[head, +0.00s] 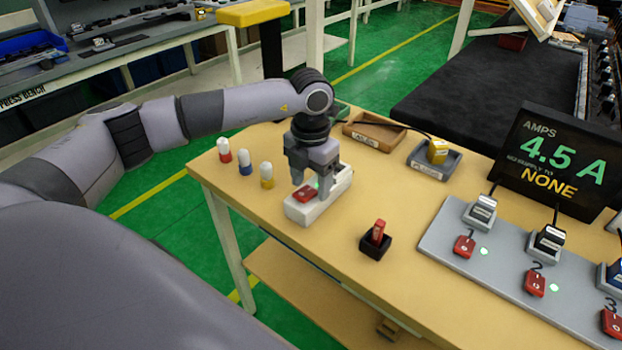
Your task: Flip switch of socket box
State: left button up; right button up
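The white socket box (298,213) lies on the tan bench near its left front edge. A red switch (305,194) is on its top at the near end, with a small green light beside it. My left gripper (312,187) points down over the box, its fingers apart on either side of a gap and close to the switch. I cannot tell whether a fingertip touches the box. The gripper hides the middle of the box. My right gripper is not in view.
Three capped pegs, red (225,151), blue (244,162) and yellow (266,175), stand left of the box. A black holder (376,247) with a red piece stands right. A grey panel (450,248) carries numbered red switches. A display (552,158) reads 4.5 A and NONE.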

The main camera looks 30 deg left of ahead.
pick_arm(q)
jog(key=c, duration=1)
jog(key=shift+f+b, duration=0.1)
jog(key=shift+b, duration=0.25)
jog(key=t+b, duration=0.2)
jog(key=b, duration=0.2)
jog(key=s+t+b, duration=0.1)
jog(key=t+b, duration=0.1)
jog(key=b, duration=0.2)
jog(key=shift+s+r+t+b, duration=0.1)
jog(key=shift+r+t+b, duration=0.15)
jog(key=shift+t+b, duration=0.25)
jog(key=shift+r, duration=0.15)
jog(key=o, duration=1.1)
jog(key=shift+c, duration=0.2)
